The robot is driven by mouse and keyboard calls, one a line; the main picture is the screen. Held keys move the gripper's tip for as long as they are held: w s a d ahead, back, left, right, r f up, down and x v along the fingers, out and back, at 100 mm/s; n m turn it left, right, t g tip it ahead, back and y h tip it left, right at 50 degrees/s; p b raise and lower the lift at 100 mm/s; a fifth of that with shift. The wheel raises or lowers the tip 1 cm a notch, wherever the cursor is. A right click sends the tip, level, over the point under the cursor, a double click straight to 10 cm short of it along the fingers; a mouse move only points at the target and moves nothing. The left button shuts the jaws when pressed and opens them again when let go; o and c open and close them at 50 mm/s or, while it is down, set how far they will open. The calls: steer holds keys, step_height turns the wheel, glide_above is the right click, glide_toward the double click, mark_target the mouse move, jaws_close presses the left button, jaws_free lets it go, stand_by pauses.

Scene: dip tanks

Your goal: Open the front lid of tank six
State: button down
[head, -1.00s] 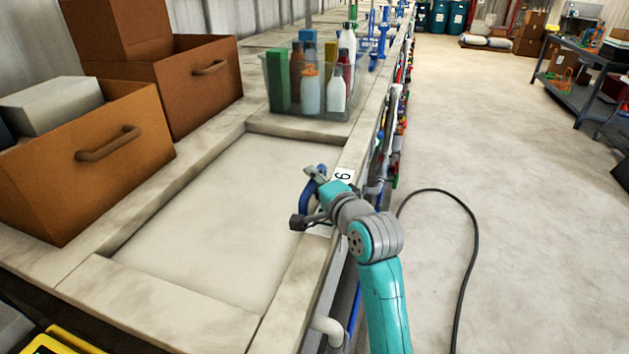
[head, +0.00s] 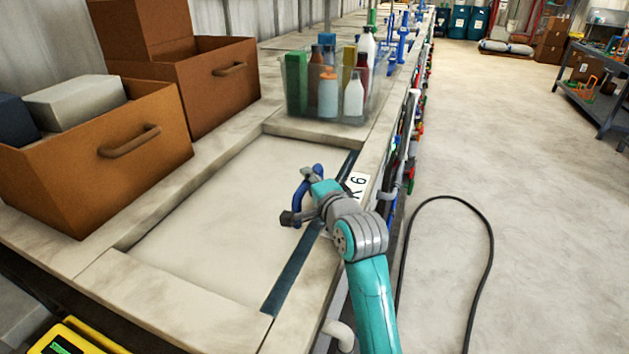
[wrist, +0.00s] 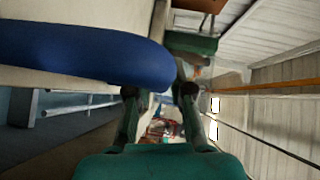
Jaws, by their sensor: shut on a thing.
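The pale front lid (head: 210,215) of tank six lies in its frame among the tank tops. A dark strip of opening (head: 290,280) shows along its right edge, between lid and rim. My gripper (head: 298,197) is shut on the lid's blue handle (head: 304,186). A white number card (head: 357,184) with a 6 sits on the rim, partly hidden by my arm. I cannot tell how far the lid is raised.
A clear bin of bottles (head: 325,95) stands beyond the lid. Two brown drawer-like boxes (head: 100,160) stand on the left. Pipes run along the tank front. A black cable (head: 485,225) lies on the open floor at right.

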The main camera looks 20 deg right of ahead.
steer(key=c, duration=1.3)
jaws_free()
steer(key=shift+s, duration=0.15)
steer(key=s, duration=0.3)
steer(key=s+d+r, duration=0.1)
steer(key=s, duration=0.7)
steer(key=shift+s+d+r, duration=0.25)
steer(key=shift+d+r, duration=0.1)
steer(key=shift+d, duration=0.05)
